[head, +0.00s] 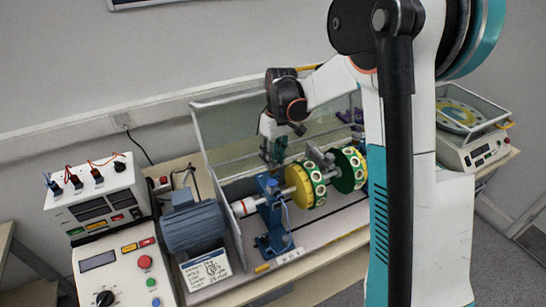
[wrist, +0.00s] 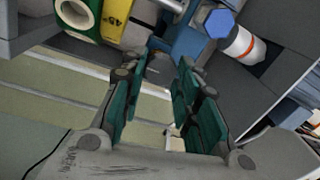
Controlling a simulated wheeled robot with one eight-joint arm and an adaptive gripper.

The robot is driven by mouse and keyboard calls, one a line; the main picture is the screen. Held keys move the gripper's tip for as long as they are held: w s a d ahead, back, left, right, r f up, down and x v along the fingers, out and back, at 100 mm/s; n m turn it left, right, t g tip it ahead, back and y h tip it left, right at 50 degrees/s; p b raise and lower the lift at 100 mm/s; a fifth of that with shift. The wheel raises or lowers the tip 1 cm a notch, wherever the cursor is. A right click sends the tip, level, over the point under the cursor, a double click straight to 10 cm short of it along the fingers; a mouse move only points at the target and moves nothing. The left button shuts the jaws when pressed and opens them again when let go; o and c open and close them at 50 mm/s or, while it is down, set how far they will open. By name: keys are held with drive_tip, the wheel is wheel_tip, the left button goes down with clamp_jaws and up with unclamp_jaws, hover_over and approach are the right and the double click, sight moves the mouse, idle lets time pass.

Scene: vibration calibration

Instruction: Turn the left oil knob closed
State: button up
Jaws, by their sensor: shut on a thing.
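The left blue bearing stand (head: 270,220) carries the shaft beside the motor. My gripper (head: 270,165) reaches down to the top of this stand. In the wrist view, my green fingers (wrist: 166,68) stand a small way apart, with their tips at the blue stand (wrist: 188,42). They are shut on the left oil knob, which is mostly hidden between the tips, so I cannot read its turn. A blue hexagonal part (wrist: 219,22) shows just right of the fingers.
The blue-grey motor (head: 192,228) is left of the stand. The yellow disc (head: 305,185) and green disc (head: 346,171) are close on the right. A clear panel (head: 232,130) stands behind. A control box (head: 125,275) is at front left.

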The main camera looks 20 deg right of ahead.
drive_tip(key=o, duration=1.1)
drive_tip(key=r, duration=0.8)
drive_tip(key=d+r, duration=0.1)
drive_tip(key=r, duration=0.3)
drive_tip(key=shift+w+d, duration=0.1)
drive_tip(key=shift+w, duration=0.1)
